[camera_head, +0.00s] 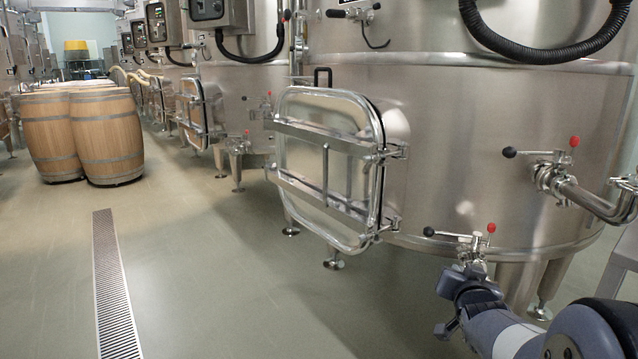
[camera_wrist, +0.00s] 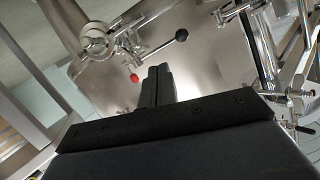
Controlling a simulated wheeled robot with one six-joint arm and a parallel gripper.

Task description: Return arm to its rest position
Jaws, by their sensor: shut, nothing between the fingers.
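My arm comes in from the lower right in the head view, its grey wrist (camera_head: 470,290) close in front of the lower part of the large steel vat (camera_head: 460,150). In the wrist view my gripper (camera_wrist: 158,75) is shut, its two black fingers together and empty. Past the fingertips are a black-knobbed lever (camera_wrist: 181,35) and a red knob (camera_wrist: 134,78) on the vat's fittings. In the head view a lower valve with a black knob (camera_head: 429,231) and a red knob (camera_head: 491,228) appears just above my wrist; the fingertips cannot be made out there.
A square steel hatch (camera_head: 320,165) juts from the vat, left of my arm. A second valve with a pipe (camera_head: 590,200) stands out at the right. Wooden barrels (camera_head: 105,135) stand at the far left. The floor around the drain grate (camera_head: 115,285) is clear.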

